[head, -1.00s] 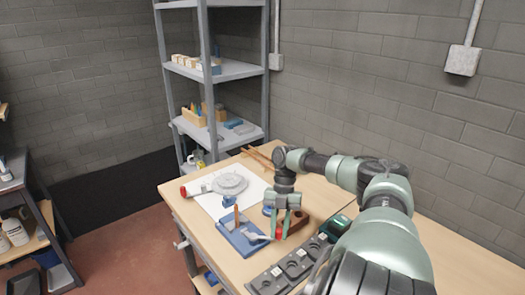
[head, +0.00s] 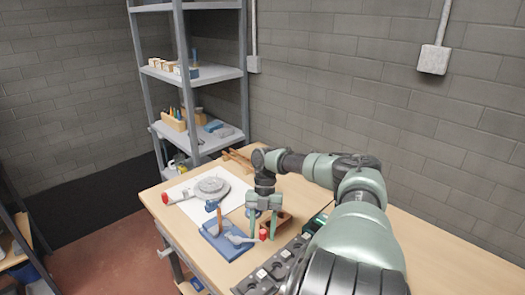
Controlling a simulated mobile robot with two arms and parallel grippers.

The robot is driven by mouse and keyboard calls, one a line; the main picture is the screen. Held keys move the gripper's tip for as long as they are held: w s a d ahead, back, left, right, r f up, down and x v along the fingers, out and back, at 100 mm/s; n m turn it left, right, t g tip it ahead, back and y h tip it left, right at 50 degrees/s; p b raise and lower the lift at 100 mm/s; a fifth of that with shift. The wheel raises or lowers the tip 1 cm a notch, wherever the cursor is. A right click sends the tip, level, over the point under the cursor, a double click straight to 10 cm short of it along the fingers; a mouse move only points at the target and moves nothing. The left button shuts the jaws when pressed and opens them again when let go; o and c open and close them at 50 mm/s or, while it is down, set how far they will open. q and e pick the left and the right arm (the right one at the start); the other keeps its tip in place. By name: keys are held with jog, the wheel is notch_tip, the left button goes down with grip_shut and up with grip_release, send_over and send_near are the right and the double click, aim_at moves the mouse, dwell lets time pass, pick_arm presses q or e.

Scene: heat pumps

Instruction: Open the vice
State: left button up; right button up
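A grey metal bar and bracket (head: 166,251) sticks out from the left edge of the workbench and looks like part of a vice; the rest of it is hidden or too small to tell. My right gripper (head: 263,227) points down over the bench, right of the blue tray. Its two green fingers are apart, and a small red object (head: 263,235) shows between or just behind them; I cannot tell whether they touch it. My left gripper is out of view.
On the workbench (head: 345,262) are a blue tray (head: 218,243) with a hammer, a white sheet with a round grey part (head: 209,187), a brown open box and dark modules (head: 268,274). A metal shelf (head: 215,73) stands behind. The bench's right side is fairly clear.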

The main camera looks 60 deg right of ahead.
jog(key=s+b+v, duration=0.1)
jog(key=b+v, duration=0.2)
jog(key=v, duration=0.4)
jog(key=shift+w+r, duration=0.4)
jog(key=shift+w, duration=0.15)
jog(key=shift+d, duration=0.15)
